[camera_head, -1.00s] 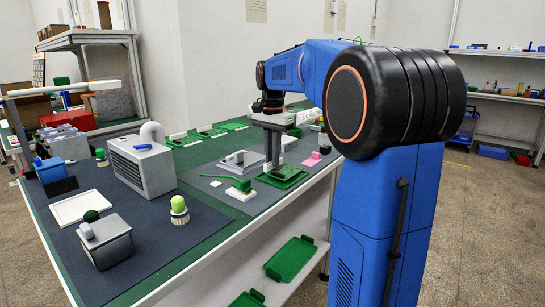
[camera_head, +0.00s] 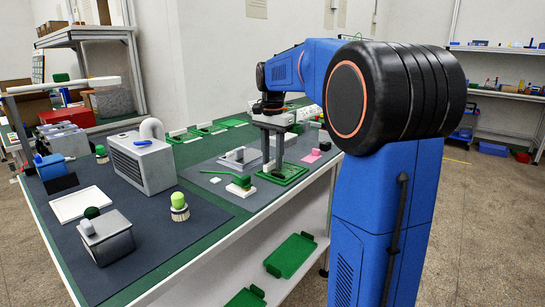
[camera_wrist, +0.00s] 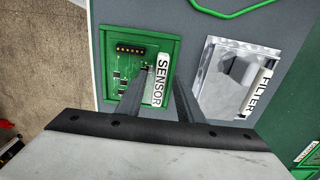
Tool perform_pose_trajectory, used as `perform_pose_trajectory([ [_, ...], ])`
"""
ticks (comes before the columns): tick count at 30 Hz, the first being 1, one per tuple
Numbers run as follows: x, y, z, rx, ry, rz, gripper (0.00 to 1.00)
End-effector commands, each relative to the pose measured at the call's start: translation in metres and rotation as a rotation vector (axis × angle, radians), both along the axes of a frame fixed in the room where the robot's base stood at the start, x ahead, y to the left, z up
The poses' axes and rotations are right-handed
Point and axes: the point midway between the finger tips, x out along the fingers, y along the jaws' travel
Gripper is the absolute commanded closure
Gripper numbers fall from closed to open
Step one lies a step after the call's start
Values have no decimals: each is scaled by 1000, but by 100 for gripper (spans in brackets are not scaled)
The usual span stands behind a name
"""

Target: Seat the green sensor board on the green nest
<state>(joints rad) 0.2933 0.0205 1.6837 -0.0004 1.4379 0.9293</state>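The green sensor board (camera_wrist: 131,62), with dark chips and a row of gold pins, lies within the raised rim of the green nest (camera_wrist: 104,42) in the wrist view. A white SENSOR label (camera_wrist: 160,80) shows at its right side. In the head view the green nest (camera_head: 297,171) is on the bench's near right part. My gripper (camera_head: 273,171) is low over it, fingers apart; in the wrist view the gripper (camera_wrist: 164,76) is open with nothing clamped between its fingers. I cannot tell whether the board is fully flush.
A pink block (camera_head: 311,157) is to the right. The bench's front edge is near.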

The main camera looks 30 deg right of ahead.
Motion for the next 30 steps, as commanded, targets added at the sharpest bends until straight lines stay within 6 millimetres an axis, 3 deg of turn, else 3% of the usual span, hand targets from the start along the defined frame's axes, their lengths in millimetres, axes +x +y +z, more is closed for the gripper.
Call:
perform_pose_trajectory([
  [9, 0, 0, 1, 0, 0, 0, 65],
  [14, 0, 0, 14, -1, -1, 0, 65],
  [30, 1, 0, 117, 0, -2, 0, 65],
])
